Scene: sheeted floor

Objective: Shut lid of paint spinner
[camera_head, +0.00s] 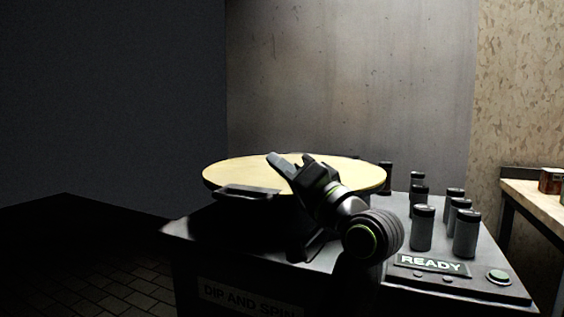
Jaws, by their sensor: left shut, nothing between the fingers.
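The paint spinner (195,232) is a dark box-shaped machine with a "DIP AND SPIN" label on its front. Its round, pale yellow lid (235,170) lies nearly flat over the top left part of the machine, with a dark handle (247,192) at its front left edge. I cannot tell whether the lid's rim is fully seated, as the area under it is dark. My left gripper (282,166) is shut and empty, above or against the middle of the lid, pointing up and left. My left arm hides part of the lid's front edge. My right gripper is not in view.
Several dark capped canisters (466,233) stand on the machine's right side. A "READY" panel (431,264) and a round green button (499,276) are at its front right. A wooden table (545,194) stands at far right. Open floor (95,285) lies at left.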

